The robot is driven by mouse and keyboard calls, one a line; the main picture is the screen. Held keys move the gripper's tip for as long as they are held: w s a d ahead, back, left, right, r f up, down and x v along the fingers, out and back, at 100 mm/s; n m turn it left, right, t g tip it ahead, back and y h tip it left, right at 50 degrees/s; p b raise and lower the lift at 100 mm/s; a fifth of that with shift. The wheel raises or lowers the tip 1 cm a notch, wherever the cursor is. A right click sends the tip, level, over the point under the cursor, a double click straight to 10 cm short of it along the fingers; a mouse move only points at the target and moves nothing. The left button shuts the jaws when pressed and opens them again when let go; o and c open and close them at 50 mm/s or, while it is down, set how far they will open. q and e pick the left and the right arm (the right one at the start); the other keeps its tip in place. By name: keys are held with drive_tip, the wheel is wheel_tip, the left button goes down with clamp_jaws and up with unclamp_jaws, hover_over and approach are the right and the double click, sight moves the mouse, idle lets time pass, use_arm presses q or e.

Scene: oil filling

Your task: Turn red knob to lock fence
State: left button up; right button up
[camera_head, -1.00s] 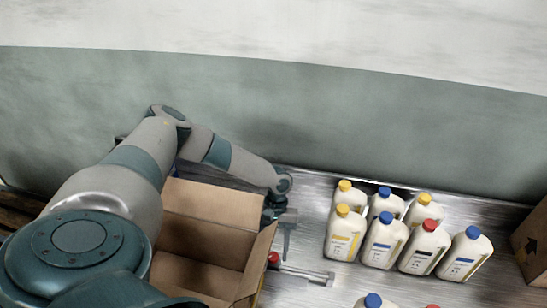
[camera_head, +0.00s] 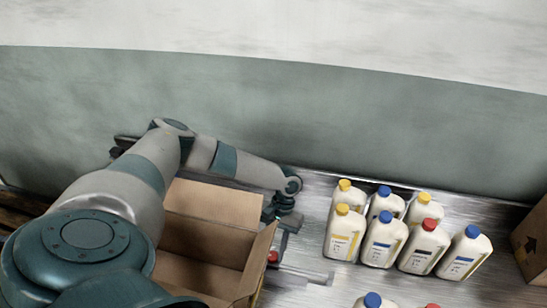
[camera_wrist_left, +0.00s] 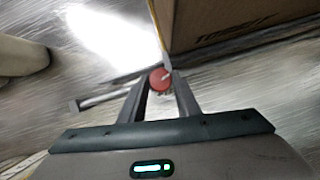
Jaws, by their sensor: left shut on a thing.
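The red knob (camera_head: 273,257) shows beside the right side of the open cardboard box, at the left end of a thin metal bar (camera_head: 308,275) that I take to be the fence. My left gripper (camera_head: 279,248) reaches down to the knob from above. In the left wrist view the round red knob (camera_wrist_left: 160,79) sits between the two fingertips of my left gripper (camera_wrist_left: 161,82), which is shut on it. The fingers partly cover the knob. My right gripper is not in view.
The open cardboard box (camera_head: 215,205) stands close to the left of the gripper. Several white bottles (camera_head: 385,240) with yellow, blue and red caps stand on the metal table to the right. Another carton (camera_head: 533,245) is at the far right.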

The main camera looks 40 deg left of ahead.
use_arm(q)
drive_tip(key=shift+w+m+y, duration=0.1)
drive_tip(key=shift+m+y, duration=0.3)
drive_tip(key=shift+m, duration=0.8)
drive_tip(key=shift+r, duration=0.1)
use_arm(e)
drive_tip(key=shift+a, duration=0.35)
use_arm(q)
drive_tip(key=o, duration=1)
drive_tip(key=shift+d, duration=0.1)
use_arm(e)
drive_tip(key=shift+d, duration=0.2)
use_arm(q)
drive_tip(key=shift+w+r+b, duration=0.25)
drive_tip(key=shift+r+b, duration=0.1)
drive_tip(key=shift+r, duration=0.1)
drive_tip(key=b+v, duration=0.5)
drive_tip(key=v, duration=1.1)
drive_tip(key=shift+r, duration=0.15)
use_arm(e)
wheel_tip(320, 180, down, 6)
